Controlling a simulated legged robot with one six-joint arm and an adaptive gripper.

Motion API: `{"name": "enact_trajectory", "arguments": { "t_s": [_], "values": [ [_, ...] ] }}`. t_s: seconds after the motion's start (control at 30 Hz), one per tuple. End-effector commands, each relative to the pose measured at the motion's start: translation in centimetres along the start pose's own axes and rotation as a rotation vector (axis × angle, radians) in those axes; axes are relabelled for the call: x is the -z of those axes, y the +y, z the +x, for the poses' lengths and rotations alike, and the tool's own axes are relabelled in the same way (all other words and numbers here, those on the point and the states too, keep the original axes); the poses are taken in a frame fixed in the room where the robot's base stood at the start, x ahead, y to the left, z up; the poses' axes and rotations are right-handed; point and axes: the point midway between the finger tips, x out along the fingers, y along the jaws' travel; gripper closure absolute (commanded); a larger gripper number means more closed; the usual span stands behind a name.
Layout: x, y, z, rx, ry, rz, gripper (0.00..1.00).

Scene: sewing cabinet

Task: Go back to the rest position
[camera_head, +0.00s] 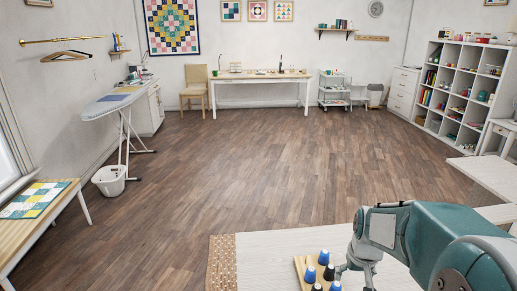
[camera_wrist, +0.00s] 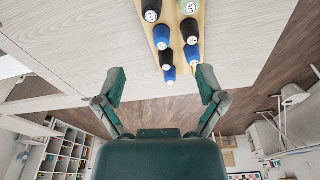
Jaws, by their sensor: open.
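My gripper (camera_head: 356,270) shows in the camera_head view at the lower right, over the white table (camera_head: 270,260) and just right of a wooden rack (camera_head: 300,264) of thread spools. In the camera_wrist view my gripper (camera_wrist: 162,84) has its two green fingers spread wide apart. Nothing is between them. The rack (camera_wrist: 200,45) with blue (camera_wrist: 168,57), black (camera_wrist: 190,31) and pale green spools lies beyond the fingertips, apart from them. The arm hides part of the table's right side.
A woven strip (camera_head: 222,262) covers the table's left end. An ironing board (camera_head: 115,103) with a white basket (camera_head: 110,180) stands left. A bench (camera_head: 45,215) is at the near left. A white shelf (camera_head: 462,95) is at the right. The middle floor is clear.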

Motion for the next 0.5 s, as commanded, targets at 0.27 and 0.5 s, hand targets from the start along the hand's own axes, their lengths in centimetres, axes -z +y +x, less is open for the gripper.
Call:
{"name": "enact_trajectory", "arguments": {
  "t_s": [0.27, 0.5],
  "values": [
    [-4.5, -4.1, -7.6, 0.004, 0.124, -0.056, 0.11],
    [-9.5, -6.6, -12.0, 0.019, 0.225, -0.097, 0.11]
  ]
}}
